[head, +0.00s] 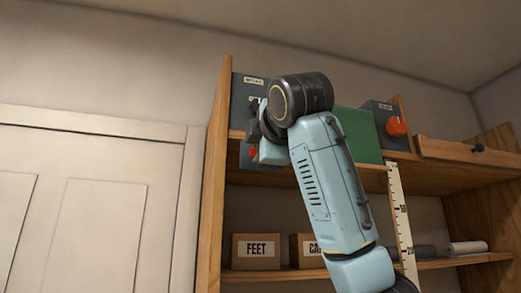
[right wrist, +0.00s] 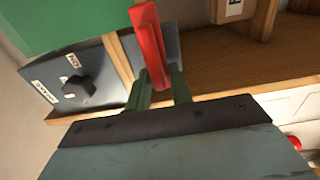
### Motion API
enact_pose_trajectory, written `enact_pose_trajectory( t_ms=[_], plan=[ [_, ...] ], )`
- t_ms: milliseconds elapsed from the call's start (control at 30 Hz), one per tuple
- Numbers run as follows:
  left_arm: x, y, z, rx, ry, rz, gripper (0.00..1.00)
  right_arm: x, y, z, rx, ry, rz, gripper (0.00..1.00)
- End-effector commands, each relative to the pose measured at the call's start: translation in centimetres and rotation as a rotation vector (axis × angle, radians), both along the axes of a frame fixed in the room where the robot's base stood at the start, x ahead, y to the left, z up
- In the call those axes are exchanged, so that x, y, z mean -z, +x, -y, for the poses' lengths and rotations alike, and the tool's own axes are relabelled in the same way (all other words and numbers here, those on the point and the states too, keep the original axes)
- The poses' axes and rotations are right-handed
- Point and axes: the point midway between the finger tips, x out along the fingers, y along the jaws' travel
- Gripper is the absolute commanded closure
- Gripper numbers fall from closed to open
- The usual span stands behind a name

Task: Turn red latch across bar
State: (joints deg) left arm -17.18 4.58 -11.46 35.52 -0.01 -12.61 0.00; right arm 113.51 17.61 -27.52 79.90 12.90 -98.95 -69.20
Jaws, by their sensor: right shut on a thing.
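The red latch (right wrist: 150,45) stands up between the green fingers of my right gripper (right wrist: 161,88) in the right wrist view. The fingers are shut on its lower part. It stands close to a narrow wooden strip (right wrist: 118,62); whether it touches the strip cannot be told. In the head view my right gripper (head: 264,138) is at the grey box on the upper shelf, its fingers mostly hidden by the wrist. A small red piece (head: 253,152) shows beside it; I cannot tell if it is the latch. My left gripper is out of view.
A grey box with a black knob (right wrist: 78,87) is beside the strip, near a green panel (head: 358,133). Another grey box carries an orange-red knob (head: 397,126). A white ruler (head: 400,215) hangs at the right. A labelled box (head: 256,251) stands on the lower shelf.

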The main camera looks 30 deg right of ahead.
Motion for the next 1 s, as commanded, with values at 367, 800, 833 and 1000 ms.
enact_pose_trajectory(
  t_ms=[367, 800, 833, 1000],
  plan=[
    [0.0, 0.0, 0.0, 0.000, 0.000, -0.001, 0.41, 0.0, 0.0, -0.1, -0.002, -0.015, -0.003, 1.00],
    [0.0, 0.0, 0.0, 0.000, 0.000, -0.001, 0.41, 0.1, 0.0, -0.1, -0.001, -0.013, -0.003, 0.66],
    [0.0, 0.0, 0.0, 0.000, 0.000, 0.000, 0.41, 0.1, 0.0, -0.1, -0.001, -0.013, -0.003, 0.66],
    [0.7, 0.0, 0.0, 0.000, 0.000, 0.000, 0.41, 0.1, -1.3, -0.4, -0.002, -0.012, 0.000, 0.66]
  ],
)
